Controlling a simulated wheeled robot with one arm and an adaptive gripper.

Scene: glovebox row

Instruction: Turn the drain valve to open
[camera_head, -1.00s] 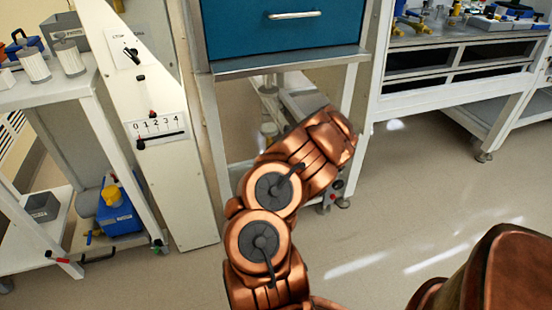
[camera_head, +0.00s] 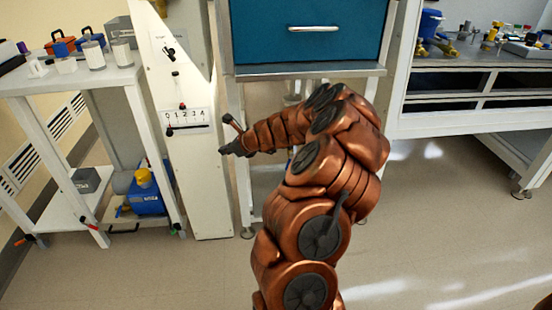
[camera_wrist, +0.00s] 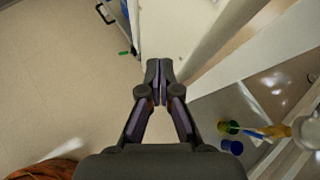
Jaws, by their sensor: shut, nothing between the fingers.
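I cannot tell for sure which part is the drain valve. The white panel (camera_head: 205,190) carries a black rotary lever (camera_head: 168,52) near its top. A yellow fitting (camera_wrist: 266,130) with green and blue round parts shows at lower right in the wrist view, apart from the fingers. My arm hides much of the space under the blue drawer.
A blue drawer cabinet (camera_head: 305,38) stands above a grey shelf edge (camera_head: 310,71). At left, a white bench (camera_head: 75,82) holds jars, with a blue pump-like box (camera_head: 150,198) below. Another bench (camera_head: 455,125) stands at right. The floor in front is open.

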